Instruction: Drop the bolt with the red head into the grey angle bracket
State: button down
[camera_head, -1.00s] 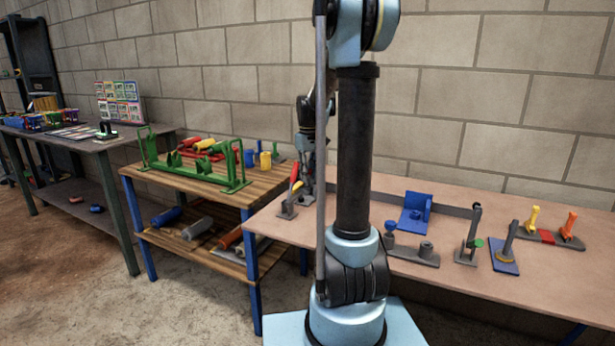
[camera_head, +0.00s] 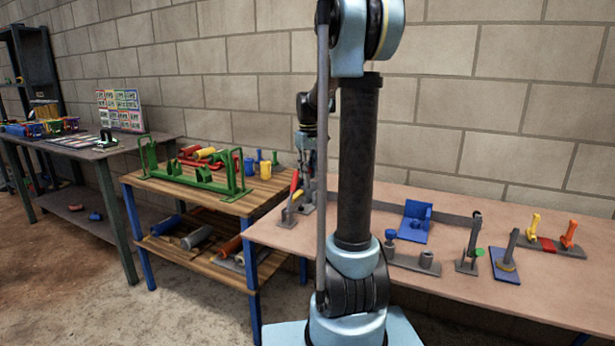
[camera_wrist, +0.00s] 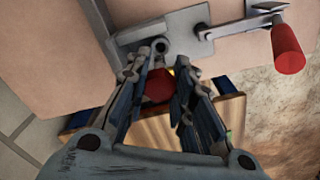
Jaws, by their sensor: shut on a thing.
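My gripper (camera_wrist: 164,72) is shut on the bolt with the red head (camera_wrist: 159,86); the red head shows between the two fingers in the wrist view, and the fingers hide most of the bolt. Just beyond the fingertips is a grey metal part with a round hollow end (camera_wrist: 161,46), which looks like the grey angle bracket (camera_wrist: 170,26). I cannot tell whether the bolt touches it. In the head view my gripper (camera_head: 307,192) is low over the left end of the long table, partly behind my own arm, and the bolt cannot be made out.
A lever with a red handle (camera_wrist: 288,50) stands close to the right of the fingers. A blue bracket (camera_head: 416,222) and several fixtures stand further right on the long table (camera_head: 480,315). A wooden bench with a green rack (camera_head: 195,180) adjoins on the left.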

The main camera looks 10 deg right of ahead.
aim_at(308, 182)
jog(key=shift+r, duration=0.2)
jog(key=shift+f, duration=0.35)
jog(key=shift+f, duration=0.35)
jog(key=shift+f, duration=0.35)
jog(key=shift+f, duration=0.75)
jog(key=shift+f, duration=0.8)
jog(key=shift+r, duration=0.1)
jog(key=shift+r, duration=2.4)
jog(key=shift+f, duration=0.1)
